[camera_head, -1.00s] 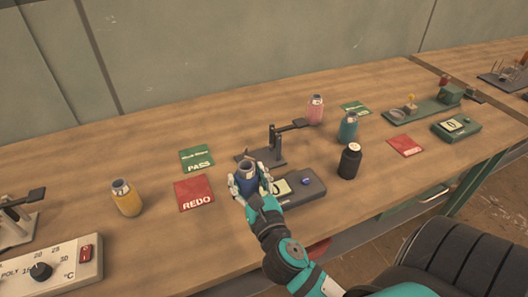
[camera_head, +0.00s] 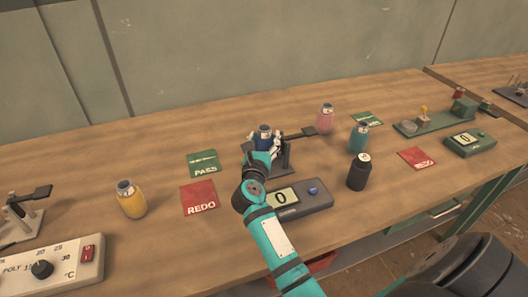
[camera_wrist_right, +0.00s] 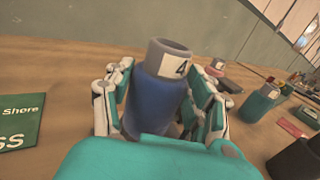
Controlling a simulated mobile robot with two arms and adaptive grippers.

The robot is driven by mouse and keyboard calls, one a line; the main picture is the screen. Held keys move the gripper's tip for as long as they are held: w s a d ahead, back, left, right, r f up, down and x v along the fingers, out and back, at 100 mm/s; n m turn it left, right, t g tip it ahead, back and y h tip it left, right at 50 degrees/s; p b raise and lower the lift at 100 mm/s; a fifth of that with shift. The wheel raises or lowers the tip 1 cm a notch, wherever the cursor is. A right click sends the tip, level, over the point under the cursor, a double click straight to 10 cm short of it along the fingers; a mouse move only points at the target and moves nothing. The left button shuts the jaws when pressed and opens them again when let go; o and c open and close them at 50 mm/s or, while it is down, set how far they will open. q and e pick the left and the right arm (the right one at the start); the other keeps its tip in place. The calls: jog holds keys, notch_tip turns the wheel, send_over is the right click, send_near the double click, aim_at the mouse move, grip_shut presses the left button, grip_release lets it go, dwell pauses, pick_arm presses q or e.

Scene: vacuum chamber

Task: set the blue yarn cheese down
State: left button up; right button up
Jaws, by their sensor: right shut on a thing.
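The blue yarn cheese (camera_head: 264,132) is a blue cylinder with a grey tube top. In the right wrist view it (camera_wrist_right: 155,105) stands roughly upright between the fingers, with a white label reading 4. My right gripper (camera_head: 263,145) is shut on it, one finger on each side; it also shows in the right wrist view (camera_wrist_right: 160,110). In the head view it overlaps the dark stand (camera_head: 285,155) with a side arm, right of the green PASS card (camera_head: 204,170). Its underside is hidden, so contact below cannot be told. My left gripper is not in view.
A red REDO card (camera_head: 198,194) lies before the PASS card. A yellow cheese (camera_head: 131,202) stands left; pink (camera_head: 325,120), teal (camera_head: 359,138) and black (camera_head: 358,174) ones stand right. A grey display box (camera_head: 302,198) sits beside my arm. Bare wood (camera_head: 110,165) lies left of the cards.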

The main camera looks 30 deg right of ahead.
aim_at(264, 150)
notch_tip(264, 150, down, 4)
jog(key=shift+r, duration=0.25)
jog(key=shift+f+b, duration=0.1)
jog(key=shift+b, duration=0.3)
jog(key=o, duration=1.3)
